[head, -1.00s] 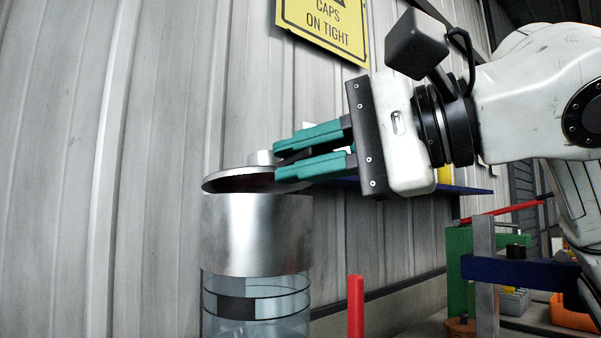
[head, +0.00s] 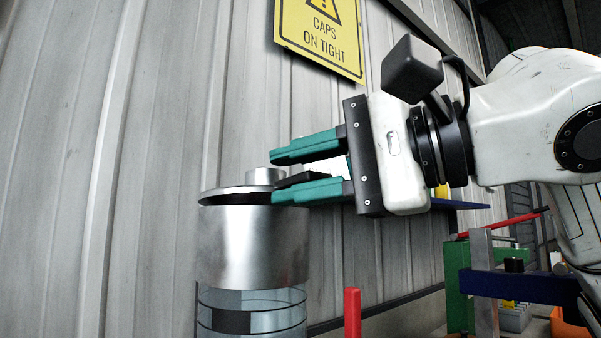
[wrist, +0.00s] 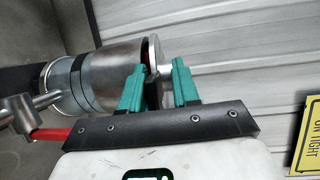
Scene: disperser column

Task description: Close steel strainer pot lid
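The steel strainer pot (head: 252,245) is a shiny cylinder on a banded, clear-looking section at lower left in the head view. It lies sideways in the wrist view (wrist: 122,75). Its round lid (head: 222,191) sits tilted at the rim, with a dark gap below its edge. A steel knob (head: 263,175) is on top. My gripper (head: 272,177) has two teal fingers spread apart at the lid's right side. A black tab (head: 293,180) shows between them, apart from the upper finger; contact with the lower one is unclear. The wrist view shows the knob (wrist: 163,69) between the fingertips.
A corrugated metal wall (head: 140,120) stands close behind, with a yellow sign (head: 322,35). A red upright bar (head: 352,314) rises right of the pot. A blue shelf (head: 460,204) and a green and blue frame (head: 505,285) are at the right.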

